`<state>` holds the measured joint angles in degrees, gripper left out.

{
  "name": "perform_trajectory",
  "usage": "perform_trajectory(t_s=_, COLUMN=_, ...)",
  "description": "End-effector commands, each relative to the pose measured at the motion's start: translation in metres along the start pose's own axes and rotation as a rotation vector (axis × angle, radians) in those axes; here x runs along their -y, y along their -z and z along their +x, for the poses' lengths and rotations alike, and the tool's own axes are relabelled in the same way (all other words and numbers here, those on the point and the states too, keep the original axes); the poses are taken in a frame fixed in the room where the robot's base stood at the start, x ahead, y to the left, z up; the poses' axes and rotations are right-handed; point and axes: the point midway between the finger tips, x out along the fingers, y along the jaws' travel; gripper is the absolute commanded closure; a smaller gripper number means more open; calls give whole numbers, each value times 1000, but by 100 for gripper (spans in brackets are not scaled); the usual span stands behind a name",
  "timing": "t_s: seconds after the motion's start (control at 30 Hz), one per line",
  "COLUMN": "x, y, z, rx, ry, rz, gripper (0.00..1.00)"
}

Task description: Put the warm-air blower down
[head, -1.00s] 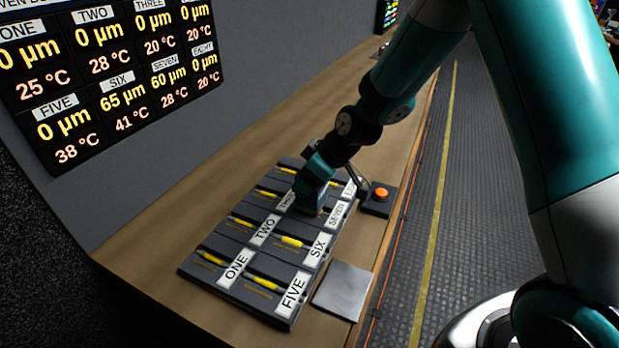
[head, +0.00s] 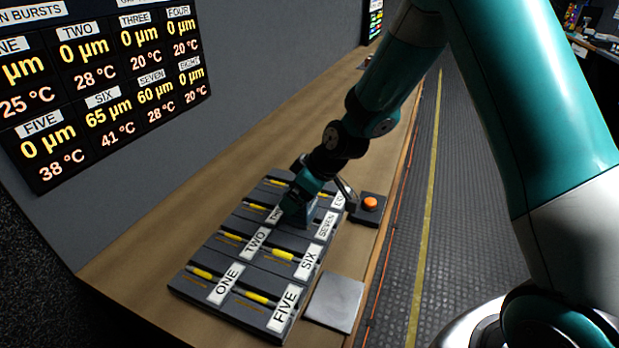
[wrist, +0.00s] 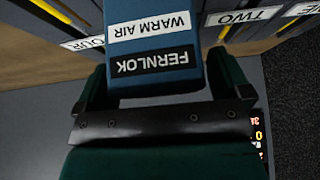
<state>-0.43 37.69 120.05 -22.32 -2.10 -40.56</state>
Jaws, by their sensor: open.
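The warm-air blower (wrist: 150,60) is a blue block with labels "WARM AIR" and "FERNLOK" in the wrist view. It sits between the dark green fingers of my gripper (wrist: 163,88), which are open around it. In the head view the blower (head: 295,212) is a small blue-grey shape under my gripper (head: 304,190), among the rear units of the dark unit bank (head: 265,262), close to the labels THREE and SEVEN. My wrist hides part of that area. I cannot tell whether the blower's underside touches a unit.
A grey square plate (head: 335,302) lies right of unit FIVE on the wooden bench (head: 130,265). An orange button (head: 370,203) on a dark base stands right of the bank. A wall display (head: 105,85) shows SIX at 65 µm, 41 °C. Bare bench lies left of the bank.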

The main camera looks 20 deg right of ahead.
Motion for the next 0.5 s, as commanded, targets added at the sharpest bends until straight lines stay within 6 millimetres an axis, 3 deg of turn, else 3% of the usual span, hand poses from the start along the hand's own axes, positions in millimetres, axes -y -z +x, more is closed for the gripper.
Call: perform_trajectory(t_s=0.5, x=-1, y=0, z=-103, rx=-4, ry=-4, rz=0, gripper=4)
